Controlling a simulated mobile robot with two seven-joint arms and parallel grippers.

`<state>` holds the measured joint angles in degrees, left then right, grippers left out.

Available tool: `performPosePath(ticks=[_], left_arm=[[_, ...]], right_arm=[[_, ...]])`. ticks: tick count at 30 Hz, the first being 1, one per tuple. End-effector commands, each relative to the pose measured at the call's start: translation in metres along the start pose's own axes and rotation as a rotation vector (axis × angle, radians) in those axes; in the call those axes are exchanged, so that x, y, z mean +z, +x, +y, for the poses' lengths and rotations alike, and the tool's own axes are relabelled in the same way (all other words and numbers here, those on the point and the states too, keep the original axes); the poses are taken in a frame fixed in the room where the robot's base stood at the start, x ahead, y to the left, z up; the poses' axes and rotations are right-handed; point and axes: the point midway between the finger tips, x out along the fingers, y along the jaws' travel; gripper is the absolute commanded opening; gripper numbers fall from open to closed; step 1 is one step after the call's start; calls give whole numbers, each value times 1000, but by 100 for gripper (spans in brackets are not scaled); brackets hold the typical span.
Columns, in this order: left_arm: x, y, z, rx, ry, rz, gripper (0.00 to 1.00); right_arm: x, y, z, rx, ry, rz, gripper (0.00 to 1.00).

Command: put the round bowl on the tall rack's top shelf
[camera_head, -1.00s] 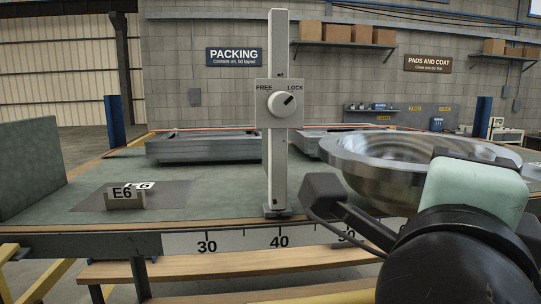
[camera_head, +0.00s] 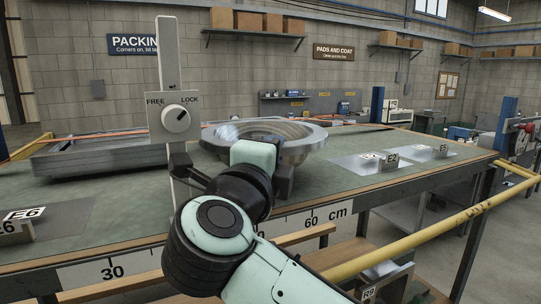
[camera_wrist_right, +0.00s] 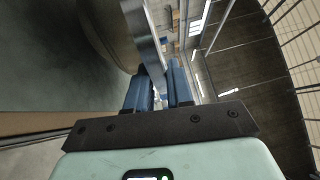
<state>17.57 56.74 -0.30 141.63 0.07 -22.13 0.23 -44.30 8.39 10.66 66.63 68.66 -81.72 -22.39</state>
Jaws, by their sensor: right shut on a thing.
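The round bowl (camera_head: 305,140) is a wide, shiny metal bowl, opening upward, in the middle of the head view. It appears just above or at the bench top; I cannot tell if it touches. My right gripper (camera_head: 243,183) is on its near side, its fingers mostly hidden by the wrist. In the right wrist view, the blue fingers (camera_wrist_right: 163,84) are shut on the bowl's metal rim (camera_wrist_right: 152,42). I cannot pick out the tall rack in these frames. My left gripper is not in view.
A white post (camera_head: 168,75) with a FREE/LOCK dial stands left of the bowl, at the bench's front edge. A flat metal unit (camera_head: 95,155) lies at left. Plates marked E2 (camera_head: 391,161) and E5 lie at right. A yellow rail (camera_head: 430,228) runs along the front right.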

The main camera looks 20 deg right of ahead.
Motion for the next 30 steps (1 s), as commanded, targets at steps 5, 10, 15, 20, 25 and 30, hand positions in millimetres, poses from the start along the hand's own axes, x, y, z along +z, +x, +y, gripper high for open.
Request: performPosePath(ticks=[5, 10, 15, 20, 25, 30], left_arm=[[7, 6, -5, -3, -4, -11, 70], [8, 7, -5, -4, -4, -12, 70], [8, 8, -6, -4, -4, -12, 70], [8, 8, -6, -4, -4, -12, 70], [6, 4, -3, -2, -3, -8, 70], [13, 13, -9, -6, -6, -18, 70]], right_arm=[[-1, 1, 11, 5, -16, 6, 0], [-1, 0, 12, 5, -16, 6, 0], [0, 0, 14, 8, -17, 6, 46], [-1, 0, 14, 8, -17, 6, 46], [0, 0, 10, 6, -15, 6, 46], [1, -24, 13, 10, -16, 1, 46]])
